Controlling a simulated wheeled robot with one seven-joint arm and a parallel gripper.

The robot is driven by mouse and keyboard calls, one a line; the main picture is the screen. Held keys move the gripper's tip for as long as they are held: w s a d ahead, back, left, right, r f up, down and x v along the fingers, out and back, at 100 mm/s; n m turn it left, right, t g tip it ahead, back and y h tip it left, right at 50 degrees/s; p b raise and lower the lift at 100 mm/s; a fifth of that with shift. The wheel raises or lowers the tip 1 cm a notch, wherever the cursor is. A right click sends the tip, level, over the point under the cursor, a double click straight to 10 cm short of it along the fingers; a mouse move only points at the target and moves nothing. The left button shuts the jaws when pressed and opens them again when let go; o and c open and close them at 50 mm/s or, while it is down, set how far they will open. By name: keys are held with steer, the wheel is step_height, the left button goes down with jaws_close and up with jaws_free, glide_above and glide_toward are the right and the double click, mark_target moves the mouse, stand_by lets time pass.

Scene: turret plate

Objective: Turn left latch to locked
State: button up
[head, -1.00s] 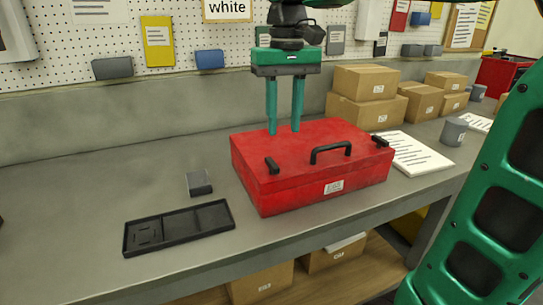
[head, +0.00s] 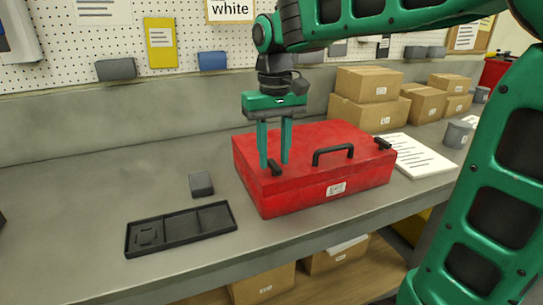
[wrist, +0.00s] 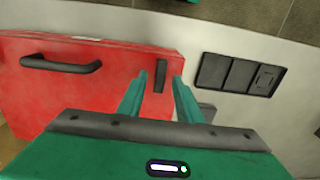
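The red case (head: 350,185) lies closed on the grey bench. Its left latch (head: 275,169) is a short black bar near the left end of the lid, pointing toward the front edge. The right latch (head: 384,143) is a similar black bar at the far end. My gripper (head: 274,164) is open above the lid, pointing down at the left latch. In the wrist view the latch (wrist: 161,76) shows between the two fingertips (wrist: 160,75), with a gap on each side. I cannot tell how far the fingertips are above the lid.
A black handle (head: 333,154) stands up from the case between the latches. A black compartment tray (head: 180,228) and a small grey block (head: 201,184) lie left of the case. Cardboard boxes (head: 363,97) and papers (head: 415,155) are to the right.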

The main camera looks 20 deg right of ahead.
steer(key=shift+f, duration=0.35)
steer(key=shift+c, duration=0.6)
jaws_close()
